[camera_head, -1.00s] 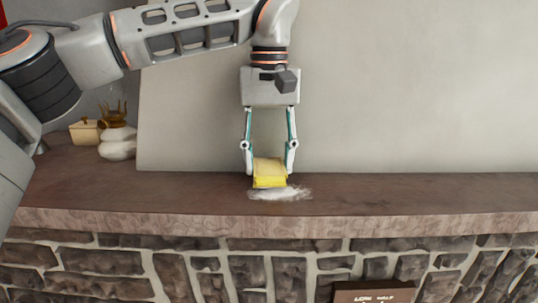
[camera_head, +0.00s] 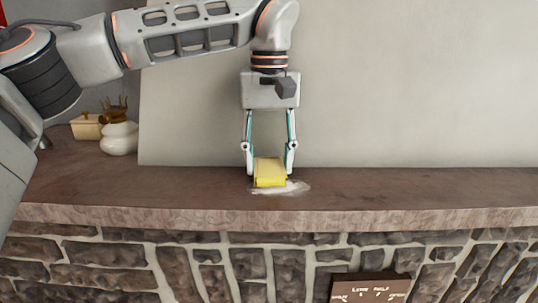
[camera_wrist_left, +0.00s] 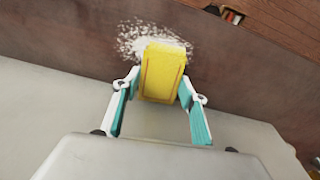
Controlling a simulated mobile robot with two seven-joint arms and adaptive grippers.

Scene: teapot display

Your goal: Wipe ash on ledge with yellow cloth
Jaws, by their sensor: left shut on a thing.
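My left gripper (camera_head: 269,172) points down at the ledge (camera_head: 400,187) and is shut on the yellow cloth (camera_head: 270,181), a folded block-like pad. The cloth is at the white ash (camera_head: 298,188), covering part of the patch; whether it presses on the ledge is hard to tell. In the left wrist view the cloth (camera_wrist_left: 161,75) sits between the fingers of the gripper (camera_wrist_left: 160,92), and the speckled ash (camera_wrist_left: 128,40) spreads beyond its far end and sides. My right gripper is not in view.
A white vase (camera_head: 118,138) and a cream box (camera_head: 87,126) stand at the ledge's left end. A large pale panel (camera_head: 400,90) rises behind the ledge. A dark sign (camera_head: 370,287) is below, before the stone wall. The ledge's right side is clear.

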